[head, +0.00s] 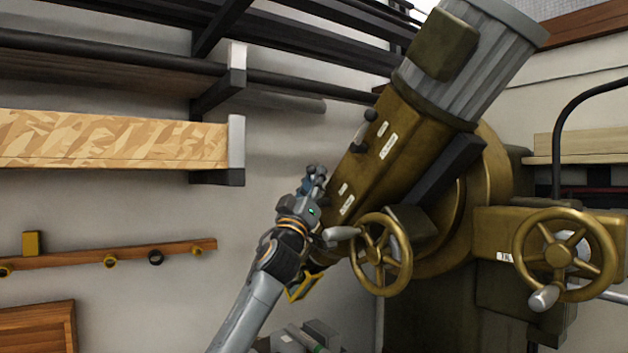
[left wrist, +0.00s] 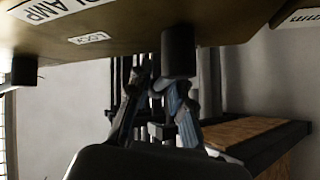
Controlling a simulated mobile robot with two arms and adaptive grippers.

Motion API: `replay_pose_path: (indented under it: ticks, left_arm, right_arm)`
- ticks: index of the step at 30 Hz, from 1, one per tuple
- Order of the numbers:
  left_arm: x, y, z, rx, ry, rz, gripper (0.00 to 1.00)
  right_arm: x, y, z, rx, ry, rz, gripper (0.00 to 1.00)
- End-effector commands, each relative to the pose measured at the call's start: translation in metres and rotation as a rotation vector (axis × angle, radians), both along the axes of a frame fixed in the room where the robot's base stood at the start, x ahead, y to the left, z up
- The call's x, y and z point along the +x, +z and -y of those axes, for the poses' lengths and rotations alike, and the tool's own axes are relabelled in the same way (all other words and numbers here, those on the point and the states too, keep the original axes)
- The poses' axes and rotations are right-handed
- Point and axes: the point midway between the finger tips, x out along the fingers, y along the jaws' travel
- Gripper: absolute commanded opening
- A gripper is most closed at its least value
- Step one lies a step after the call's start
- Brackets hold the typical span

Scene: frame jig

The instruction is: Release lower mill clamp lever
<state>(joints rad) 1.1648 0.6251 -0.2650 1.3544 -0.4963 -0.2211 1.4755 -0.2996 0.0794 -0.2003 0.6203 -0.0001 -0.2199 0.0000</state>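The brass-coloured mill head (head: 400,140) leans to the upper right in the head view. An upper dark lever with a round knob (head: 370,117) sticks out of its left side beside white labels. My left gripper (head: 315,173) is at the lower left edge of the head, where it hides any lower lever. In the left wrist view my left gripper (left wrist: 155,95) has its fingers apart. A black cylindrical post (left wrist: 178,55) sits under the labelled surface, at the right fingertip; I cannot tell whether they touch. Dark shapes show between the fingers. My right gripper is not in view.
A brass handwheel (head: 381,254) with a grey crank handle is close to the right of my left wrist. A second handwheel (head: 565,250) is farther right. A shelf with a patterned board (head: 110,138) and a peg rail (head: 130,255) are on the left wall.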

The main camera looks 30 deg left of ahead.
Motion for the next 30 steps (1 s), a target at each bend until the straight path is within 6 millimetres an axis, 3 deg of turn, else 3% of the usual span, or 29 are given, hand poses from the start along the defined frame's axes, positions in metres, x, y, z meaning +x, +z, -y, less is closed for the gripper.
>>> replay_pose_path:
  ticks: [7,18,29,30]
  left_arm:
    - [0.0,0.002,-0.001,-0.028,-0.002,-0.007,0.0]
    - [0.005,-0.006,-0.014,-0.285,-0.003,-0.114,0.0]
    - [0.004,-0.005,-0.017,-0.301,0.002,-0.121,0.0]
    - [0.004,-0.005,-0.017,-0.302,0.002,-0.12,0.16]
  right_arm:
    - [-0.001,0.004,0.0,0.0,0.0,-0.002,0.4]
    - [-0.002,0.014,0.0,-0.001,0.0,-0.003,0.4]
    - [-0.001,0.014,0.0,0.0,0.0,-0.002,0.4]
    - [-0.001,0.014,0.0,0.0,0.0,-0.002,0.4]
